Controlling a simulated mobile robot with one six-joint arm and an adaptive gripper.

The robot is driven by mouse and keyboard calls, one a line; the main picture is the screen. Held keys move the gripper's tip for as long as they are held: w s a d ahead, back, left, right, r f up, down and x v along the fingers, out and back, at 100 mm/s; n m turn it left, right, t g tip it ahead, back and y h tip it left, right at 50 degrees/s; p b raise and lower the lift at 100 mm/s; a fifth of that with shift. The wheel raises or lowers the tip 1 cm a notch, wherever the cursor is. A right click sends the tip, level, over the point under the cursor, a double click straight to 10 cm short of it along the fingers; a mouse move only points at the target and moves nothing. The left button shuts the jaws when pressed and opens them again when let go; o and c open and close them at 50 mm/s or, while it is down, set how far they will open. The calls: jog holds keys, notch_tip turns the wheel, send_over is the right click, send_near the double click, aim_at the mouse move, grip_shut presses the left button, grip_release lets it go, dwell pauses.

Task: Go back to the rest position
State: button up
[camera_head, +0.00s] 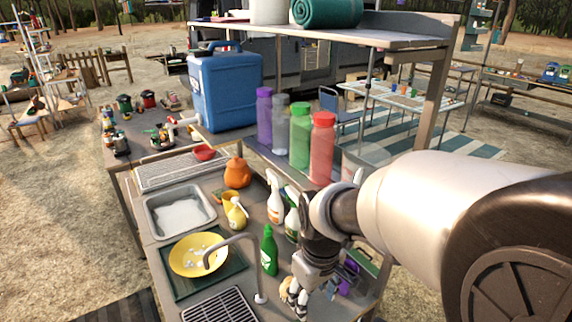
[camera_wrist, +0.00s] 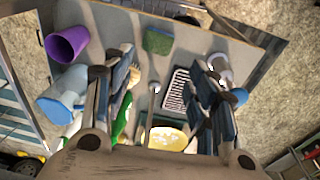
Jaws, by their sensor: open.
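My gripper (camera_head: 318,292) hangs over the near right part of the counter in the head view, pointing down. In the wrist view my gripper (camera_wrist: 165,85) has its two fingers wide apart, with nothing between them. Beneath it lie a green sponge (camera_wrist: 158,41) and a black drain grid (camera_wrist: 176,92). A purple cup (camera_wrist: 68,45) and a pale blue cup (camera_wrist: 60,98) stand to the left of the fingers. A yellow plate (camera_head: 198,254) with white bits lies on the counter, left of my gripper in the head view.
Close to my arm are a green bottle (camera_head: 269,252), spray bottles (camera_head: 274,202) and the tap (camera_head: 238,240). A shelf with a red bottle (camera_head: 322,150) and a blue water container (camera_head: 224,88) stands behind. Open ground lies left of the counter.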

jog(key=s+d+r+m+t, duration=0.1)
jog(key=s+d+r+m, duration=0.2)
jog(key=s, duration=0.5)
jog(key=s+d+r+m+t, duration=0.2)
jog(key=s+d+r+m, duration=0.2)
jog(key=s, duration=0.4)
notch_tip(320, 180, up, 3)
jog(key=shift+s+d+f, duration=0.1)
jog(key=shift+s+d, duration=0.25)
jog(key=shift+d, duration=0.5)
